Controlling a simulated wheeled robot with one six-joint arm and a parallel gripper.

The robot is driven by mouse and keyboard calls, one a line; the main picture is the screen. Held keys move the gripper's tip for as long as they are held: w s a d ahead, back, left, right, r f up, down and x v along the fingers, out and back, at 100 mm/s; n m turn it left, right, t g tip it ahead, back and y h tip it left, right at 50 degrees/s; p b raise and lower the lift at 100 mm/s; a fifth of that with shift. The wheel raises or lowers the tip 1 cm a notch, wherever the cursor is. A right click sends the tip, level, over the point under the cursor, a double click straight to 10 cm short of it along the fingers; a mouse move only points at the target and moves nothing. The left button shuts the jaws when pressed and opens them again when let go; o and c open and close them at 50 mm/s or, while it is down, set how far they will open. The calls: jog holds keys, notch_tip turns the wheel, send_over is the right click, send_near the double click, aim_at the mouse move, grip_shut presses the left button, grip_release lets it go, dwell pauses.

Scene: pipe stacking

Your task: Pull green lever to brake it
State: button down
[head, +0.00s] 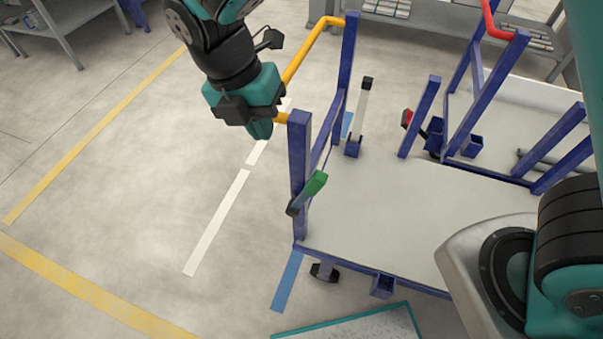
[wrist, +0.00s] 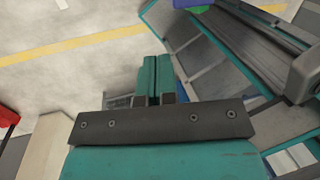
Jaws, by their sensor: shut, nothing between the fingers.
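The green lever (head: 315,184) is on the near left corner post of a blue-framed cart (head: 299,150) in the head view. Its green grip points up and to the right from a dark pivot low on the post. My gripper (head: 262,130) is up and to the left of the lever, beside the top of that post and apart from the lever. Its two teal fingers are pressed together and empty, as the wrist view (wrist: 155,75) also shows. I cannot clearly make out the lever in the wrist view.
A yellow handle bar (head: 305,55) joins the cart's left posts, close behind my gripper. A black-topped lever (head: 362,108) and a red lever (head: 407,118) stand farther back. Open floor (head: 120,190) lies left of the cart. Shelving (head: 445,35) is at the back.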

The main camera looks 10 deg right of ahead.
dwell(0.3)
jog(key=p, duration=0.1)
send_over(301, 192)
jog(key=shift+w+a+f+x, duration=0.1)
jog(key=shift+a+x, duration=0.3)
jog(key=shift+x, duration=1.4)
jog(key=shift+w+a+f+x, duration=0.15)
jog(key=shift+a+x, duration=0.25)
jog(key=shift+x, duration=1.4)
jog(key=shift+w+a+f+x, duration=0.1)
jog(key=shift+a+x, duration=0.3)
jog(key=shift+x, duration=1.4)
